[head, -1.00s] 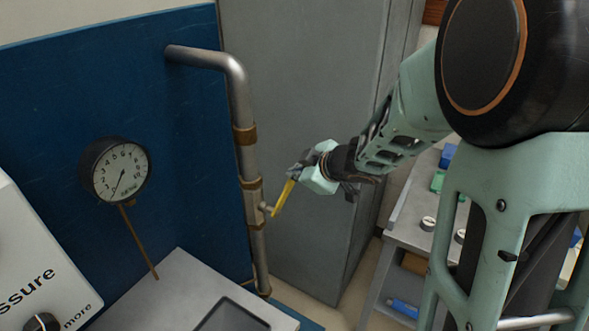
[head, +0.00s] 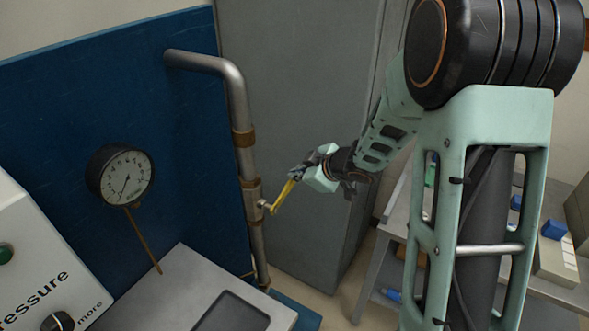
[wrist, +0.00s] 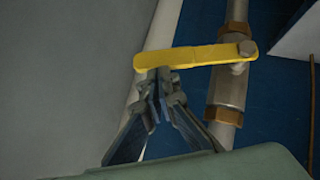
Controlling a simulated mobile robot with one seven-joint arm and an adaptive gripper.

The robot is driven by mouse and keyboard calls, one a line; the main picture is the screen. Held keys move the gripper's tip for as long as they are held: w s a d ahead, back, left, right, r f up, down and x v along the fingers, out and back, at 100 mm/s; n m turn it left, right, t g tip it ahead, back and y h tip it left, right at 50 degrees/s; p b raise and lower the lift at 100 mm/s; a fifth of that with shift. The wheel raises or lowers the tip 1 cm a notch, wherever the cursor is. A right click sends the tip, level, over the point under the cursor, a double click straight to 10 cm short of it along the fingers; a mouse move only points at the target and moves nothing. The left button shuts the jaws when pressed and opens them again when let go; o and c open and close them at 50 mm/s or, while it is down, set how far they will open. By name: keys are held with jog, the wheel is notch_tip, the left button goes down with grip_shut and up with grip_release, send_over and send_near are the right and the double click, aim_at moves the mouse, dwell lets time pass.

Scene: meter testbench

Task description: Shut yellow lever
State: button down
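The yellow lever (head: 284,195) sits on a valve on the vertical metal pipe (head: 243,110) and slants up and right from its pivot. In the wrist view the lever (wrist: 190,57) runs nearly level across the picture, its bolted end over the valve body (wrist: 231,85), its free end to the left. My gripper (head: 297,173) is at the lever's free end. In the wrist view my gripper's fingertips (wrist: 160,78) are close together at the lever's lower edge near that end. They look shut, with nothing visibly between them; exact contact is hard to tell.
A blue panel (head: 60,110) with a pressure gauge (head: 120,175) stands behind the pipe. A grey cabinet (head: 295,90) is just right of it. A control box (head: 35,270) and a grey bench surface (head: 180,290) lie at lower left. A side table (head: 368,265) stands at right.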

jog(key=shift+w+d+f, duration=0.2)
jog(key=shift+w+f, duration=0.15)
jog(key=shift+f, duration=0.3)
jog(key=shift+w+d+f, duration=0.15)
jog(key=shift+w+f, duration=0.15)
jog(key=shift+f, duration=0.35)
jog(key=shift+r, duration=0.1)
